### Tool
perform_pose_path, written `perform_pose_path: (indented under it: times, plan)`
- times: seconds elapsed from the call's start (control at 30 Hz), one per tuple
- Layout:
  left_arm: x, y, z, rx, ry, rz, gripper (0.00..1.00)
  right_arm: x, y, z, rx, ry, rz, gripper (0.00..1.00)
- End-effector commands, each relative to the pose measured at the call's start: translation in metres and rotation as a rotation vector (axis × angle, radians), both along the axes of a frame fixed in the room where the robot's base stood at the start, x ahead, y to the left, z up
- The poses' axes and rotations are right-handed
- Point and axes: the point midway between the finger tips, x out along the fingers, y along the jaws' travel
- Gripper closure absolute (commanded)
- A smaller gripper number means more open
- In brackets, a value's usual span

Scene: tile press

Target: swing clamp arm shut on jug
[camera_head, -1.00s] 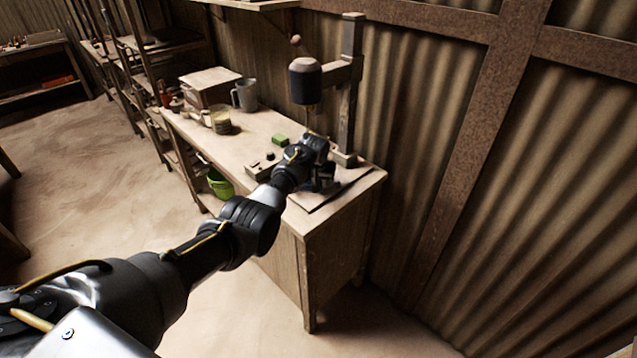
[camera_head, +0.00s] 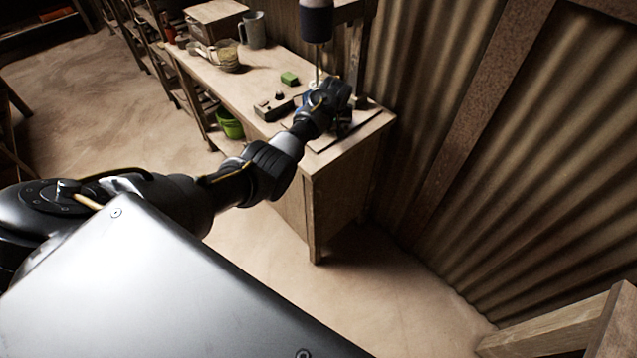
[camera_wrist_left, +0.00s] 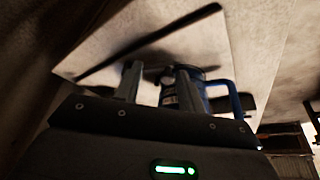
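The blue-and-grey jug (camera_wrist_left: 212,78), with a blue handle on its right, stands on a pale board (camera_wrist_left: 255,45) in the left wrist view. My left gripper (camera_wrist_left: 158,80) has its two fingers apart, close to the jug. The right finger overlaps the jug in the picture, and I cannot tell if it touches. A dark piece, perhaps the clamp arm, shows near the fingertips, but it is too dark to make out. In the head view my left gripper (camera_head: 340,112) is low over the bench end under the drill press (camera_head: 317,25) and hides most of the jug. My right gripper is not in view.
The wooden bench (camera_head: 262,62) holds a control box (camera_head: 272,106), a green block (camera_head: 289,78), a grey mug (camera_head: 252,30) and a glass jar (camera_head: 228,56). A green bucket (camera_head: 229,124) is below. A corrugated wall (camera_head: 450,100) closes the right side.

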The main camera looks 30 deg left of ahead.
Motion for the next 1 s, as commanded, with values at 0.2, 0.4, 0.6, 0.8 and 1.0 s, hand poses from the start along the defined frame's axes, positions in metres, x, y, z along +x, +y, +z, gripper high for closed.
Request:
perform_pose_path:
  times: [0.2, 0.4, 0.6, 0.8, 1.0]
  plan:
    - [-0.009, -0.005, 0.028, 0.000, -0.007, -0.005, 0.61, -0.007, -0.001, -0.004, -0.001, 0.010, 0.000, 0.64]
    - [-0.020, -0.014, 0.062, -0.001, -0.011, -0.008, 0.61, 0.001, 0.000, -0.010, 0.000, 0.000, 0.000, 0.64]
    - [-0.037, -0.022, 0.095, 0.001, -0.005, -0.012, 0.61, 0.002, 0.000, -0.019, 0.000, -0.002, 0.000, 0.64]
    - [-0.065, -0.030, 0.059, 0.016, 0.013, -0.071, 0.61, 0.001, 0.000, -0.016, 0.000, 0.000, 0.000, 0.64]
    - [-0.094, -0.039, 0.029, 0.029, 0.023, -0.129, 0.61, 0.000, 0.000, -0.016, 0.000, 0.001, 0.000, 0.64]
